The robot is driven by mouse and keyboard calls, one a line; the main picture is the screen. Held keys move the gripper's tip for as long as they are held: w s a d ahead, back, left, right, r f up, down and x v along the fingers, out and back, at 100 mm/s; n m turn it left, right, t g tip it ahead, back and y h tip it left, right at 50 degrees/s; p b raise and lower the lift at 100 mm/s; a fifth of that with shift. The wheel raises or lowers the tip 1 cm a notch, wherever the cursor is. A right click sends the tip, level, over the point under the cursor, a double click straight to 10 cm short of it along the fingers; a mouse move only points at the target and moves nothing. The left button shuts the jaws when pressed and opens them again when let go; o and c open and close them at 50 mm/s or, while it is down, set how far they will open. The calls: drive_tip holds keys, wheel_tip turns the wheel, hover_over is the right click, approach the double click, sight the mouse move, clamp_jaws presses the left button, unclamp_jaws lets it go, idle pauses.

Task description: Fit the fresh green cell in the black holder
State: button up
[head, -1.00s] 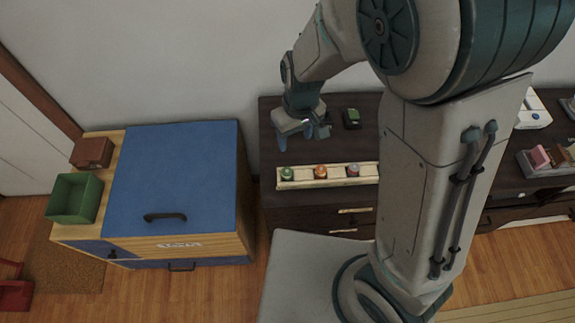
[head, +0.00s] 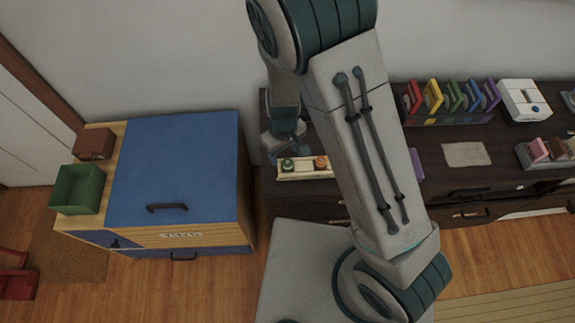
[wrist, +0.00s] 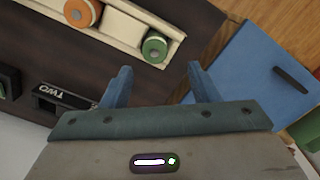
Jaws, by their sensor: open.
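A green cell (wrist: 155,47) stands in the end slot of a cream rack (wrist: 128,25); its round end with a pale centre faces up. The same green cell (head: 288,164) shows in the head view. My gripper (wrist: 159,70) is open and empty, its two blue fingers spread just short of the green cell in the wrist view. In the head view my gripper (head: 284,152) is low behind the rack, partly hidden. A black holder (wrist: 68,98) marked TWO lies left of the fingers, partly cut by my gripper. Another dark piece (wrist: 9,80) with some green is at the left edge.
A blue-topped cabinet (head: 175,165) stands left of the dark desk. Coloured upright pieces (head: 450,100) and a white device (head: 525,100) are farther right.

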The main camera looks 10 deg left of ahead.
sight(287, 162)
drive_tip(key=f, duration=0.2)
drive_tip(key=d+f, duration=0.1)
drive_tip(key=f, duration=0.1)
drive_tip(key=shift+p, duration=0.3)
drive_tip(key=shift+f, duration=0.5)
drive_tip(key=c, duration=1.1)
drive_tip(key=shift+c, duration=0.2)
drive_tip(key=shift+r, duration=0.15)
